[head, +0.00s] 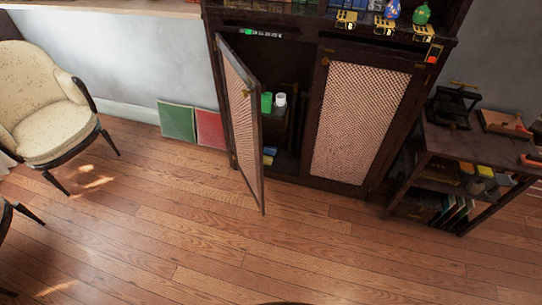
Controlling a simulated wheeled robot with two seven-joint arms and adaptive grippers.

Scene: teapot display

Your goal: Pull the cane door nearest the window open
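The left cane door (241,125) of the dark wooden cabinet (285,190) stands swung open toward me, hinged at its left edge. It is on the side toward the pale ledge at the upper left; no window itself is in view. A small knob shows near its free edge. The right cane door (360,122) is closed. Behind the open door, a green container (266,102) and a white container (281,100) stand inside the cabinet. Neither of my grippers is in view.
A green panel (176,122) and a red panel (210,129) lean on the wall left of the cabinet. A cream armchair (45,105) stands at the left. A low dark shelf (480,148) stands at the right. The wooden floor (240,240) in front is clear.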

